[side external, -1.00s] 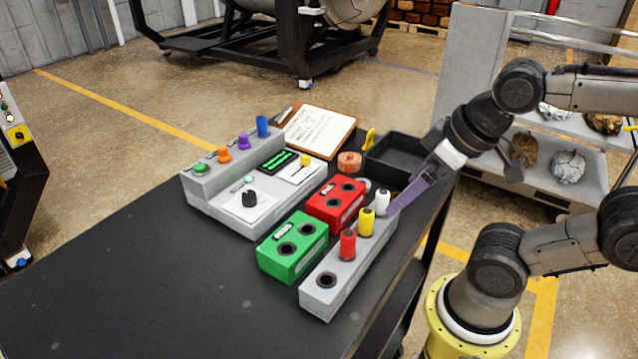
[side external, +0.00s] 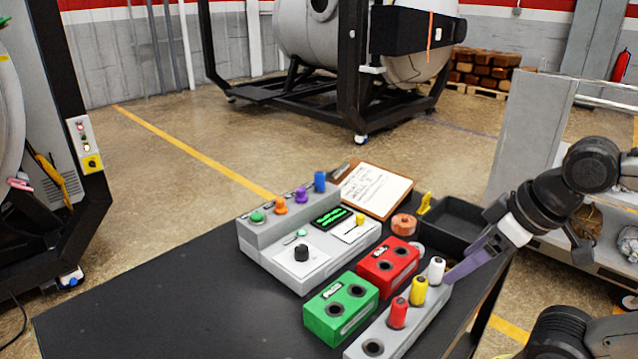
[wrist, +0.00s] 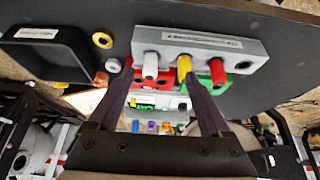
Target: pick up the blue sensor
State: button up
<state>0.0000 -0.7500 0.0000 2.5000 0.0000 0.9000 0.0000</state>
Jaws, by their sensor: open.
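The blue sensor (side external: 320,181) is an upright blue peg at the right end of a row on the back ledge of the grey console (side external: 262,250). Purple (side external: 301,195), orange (side external: 281,206) and green (side external: 257,216) pieces stand beside it. In the wrist view, a small blue piece (wrist: 136,126) shows far off between the fingers, partly hidden. My gripper (side external: 450,279) is open and empty, its fingers near the white peg of the grey rack, well away from the blue sensor. In the wrist view my gripper (wrist: 158,76) spans around the white and yellow pegs' area; contact is unclear.
The grey rack (side external: 390,342) holds white (side external: 436,269), yellow (side external: 418,291) and red (side external: 398,313) pegs. Red (side external: 388,268) and green (side external: 341,309) blocks stand between it and the console. A clipboard (side external: 374,190) and black tray (side external: 459,219) lie behind. The table's left front is clear.

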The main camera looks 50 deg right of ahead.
jog(key=shift+c, duration=0.9)
jog(key=w+d+r+m+g+h, duration=0.1)
jog(key=w+r+m, duration=0.4)
jog(key=w+r, duration=0.45)
jog(key=w+d+r+m+g, duration=0.15)
jog(key=w+r+m, duration=0.4)
jog(key=r, duration=0.75)
jog(key=m+g, duration=0.2)
jog(key=m, duration=0.1)
send_over(320, 172)
jog(key=s+a, duration=0.1)
jog(key=a, duration=0.1)
notch_tip(320, 172, down, 10)
jog(key=shift+h, duration=0.3)
jog(key=shift+w+d+f, duration=0.2)
jog(key=shift+d+f, duration=0.15)
jog(key=shift+f, duration=2.05)
jog(key=shift+w+d+f, duration=0.15)
jog(key=shift+d+f, duration=0.15)
jog(key=shift+f, duration=2.15)
jog(key=shift+w+d+f, duration=0.2)
jog(key=shift+d+f, duration=0.15)
jog(key=shift+f, duration=2.05)
